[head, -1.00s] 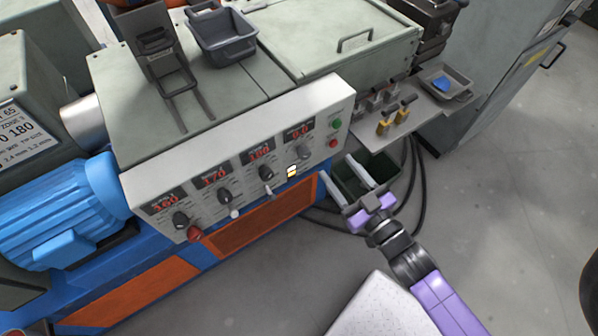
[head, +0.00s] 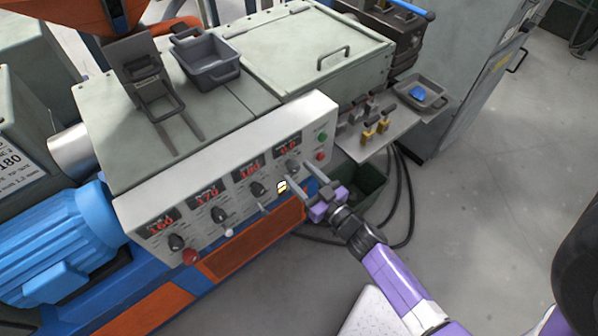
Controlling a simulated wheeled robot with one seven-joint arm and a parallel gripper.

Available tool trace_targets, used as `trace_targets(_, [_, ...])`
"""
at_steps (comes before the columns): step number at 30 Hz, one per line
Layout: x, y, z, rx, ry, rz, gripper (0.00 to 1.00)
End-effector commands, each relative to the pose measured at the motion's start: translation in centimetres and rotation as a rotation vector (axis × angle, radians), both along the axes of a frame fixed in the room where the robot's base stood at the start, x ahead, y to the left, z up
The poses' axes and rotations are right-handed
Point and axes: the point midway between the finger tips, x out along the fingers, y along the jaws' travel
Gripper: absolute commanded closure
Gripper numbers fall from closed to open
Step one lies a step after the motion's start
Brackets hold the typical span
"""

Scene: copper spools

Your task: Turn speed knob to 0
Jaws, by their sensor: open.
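The white control panel (head: 215,185) on the machine front carries a row of dark knobs, each under a red digital display. The rightmost knob (head: 292,167) is grey, under the rightmost display (head: 288,148); I take it as the speed knob, but labels are too small to read. The display's digits and the knob's pointer cannot be read surely. My gripper (head: 299,174) is open and empty, its two fingers pointing at this knob from the lower right. Fingertips appear close to the knob; whether they touch it cannot be told.
A green button (head: 322,137) and a red button (head: 320,156) sit right of the knob. A red knob (head: 190,257) is at the panel's lower left. A dark green bin (head: 367,188) stands behind my gripper.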

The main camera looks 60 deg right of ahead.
Motion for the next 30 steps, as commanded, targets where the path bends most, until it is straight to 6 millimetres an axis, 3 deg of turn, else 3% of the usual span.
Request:
trace_targets(11, [0.8,-0.22,-0.03,0.0,0.001,0.0,0.46])
trace_targets(20, [0.78,-0.2,-0.02,0.0,0.0,0.0,1.0])
trace_targets(30, [0.8,-0.17,-0.08,-0.047,0.014,0.002,1.0])
